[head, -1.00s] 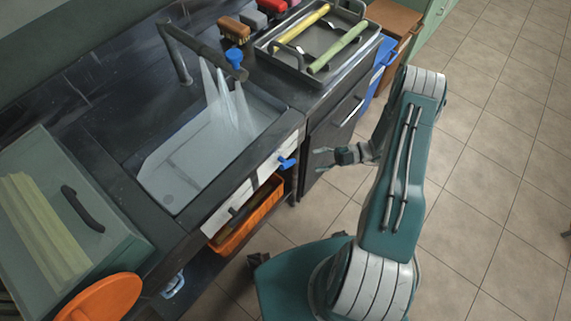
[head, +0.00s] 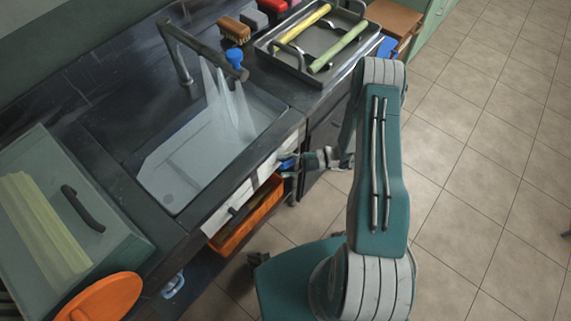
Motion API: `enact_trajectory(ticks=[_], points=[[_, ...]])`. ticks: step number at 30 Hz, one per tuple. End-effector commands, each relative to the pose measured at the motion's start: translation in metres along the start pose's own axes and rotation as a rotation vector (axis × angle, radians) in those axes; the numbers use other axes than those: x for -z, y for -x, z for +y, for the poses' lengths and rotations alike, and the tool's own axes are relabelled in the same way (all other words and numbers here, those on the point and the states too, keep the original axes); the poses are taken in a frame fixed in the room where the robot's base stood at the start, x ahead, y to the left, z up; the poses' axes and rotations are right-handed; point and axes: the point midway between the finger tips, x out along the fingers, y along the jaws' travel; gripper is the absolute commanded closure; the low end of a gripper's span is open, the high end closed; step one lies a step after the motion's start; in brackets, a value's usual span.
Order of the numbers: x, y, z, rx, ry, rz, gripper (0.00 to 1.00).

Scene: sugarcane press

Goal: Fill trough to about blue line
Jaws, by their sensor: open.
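The trough (head: 155,190) is a sunken basin in the dark counter, with pale water spread over its floor. A dark bar spout (head: 205,50) with a blue knob (head: 235,57) spans its far end, and several streams of water fall from it. No blue line can be made out on the walls. A small blue handle (head: 287,164) sticks out from the white front panel. My gripper (head: 290,166) is open at this handle, its fingers partly covering it; I cannot tell whether they touch it.
An orange bin (head: 235,232) sits below the white panel. A glass-topped box (head: 60,190) with pale stalks and an orange wheel (head: 103,298) stands at left. A tray (head: 292,62) with yellow and green stalks, and brushes (head: 234,29), lie behind. Tiled floor is free at right.

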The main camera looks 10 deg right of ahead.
Motion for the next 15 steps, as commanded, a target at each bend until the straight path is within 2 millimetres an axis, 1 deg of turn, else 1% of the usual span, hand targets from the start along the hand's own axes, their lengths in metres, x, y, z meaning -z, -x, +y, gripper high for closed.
enact_trajectory(ticks=[3,4,5,6,7,8,15], points=[[0.0000,0.0002,0.0001,0.000,0.000,0.000,0.37],[0.0000,0.0003,0.0001,0.000,0.000,0.000,0.46],[0.0000,0.0003,0.0001,0.000,0.000,0.000,0.59],[0.0000,0.0004,0.0001,0.000,0.000,0.000,0.77],[0.0000,0.0004,0.0001,0.000,0.000,0.000,0.90],[0.0000,0.0004,0.0001,0.000,0.000,0.000,1.00],[0.0000,0.0002,0.0001,0.004,0.005,-0.004,1.00]])
